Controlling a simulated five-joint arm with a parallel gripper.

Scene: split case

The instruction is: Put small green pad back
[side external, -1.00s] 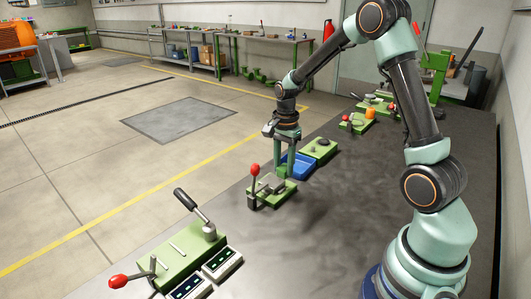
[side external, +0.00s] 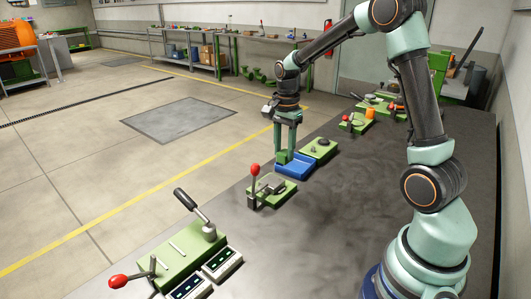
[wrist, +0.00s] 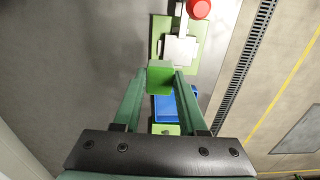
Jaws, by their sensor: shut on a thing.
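My gripper (wrist: 160,78) is shut on the small green pad (wrist: 160,74), which sits between its two fingertips in the wrist view. In the side view my gripper (side external: 286,156) points down at the blue tray (side external: 297,168). The pad shows there only as a small green patch at the fingertips, partly covered by the fingers. The blue tray also shows in the wrist view (wrist: 165,108), below the pad and partly hidden by it. The pad looks raised above the tray, though the exact gap is hard to tell.
A green fixture with a red-knobbed lever (side external: 255,170) stands in front of the tray. Another green block with a dark disc (side external: 320,148) stands just behind it. A larger green lever fixture (side external: 180,255) is at the front left. The table right of the tray is clear.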

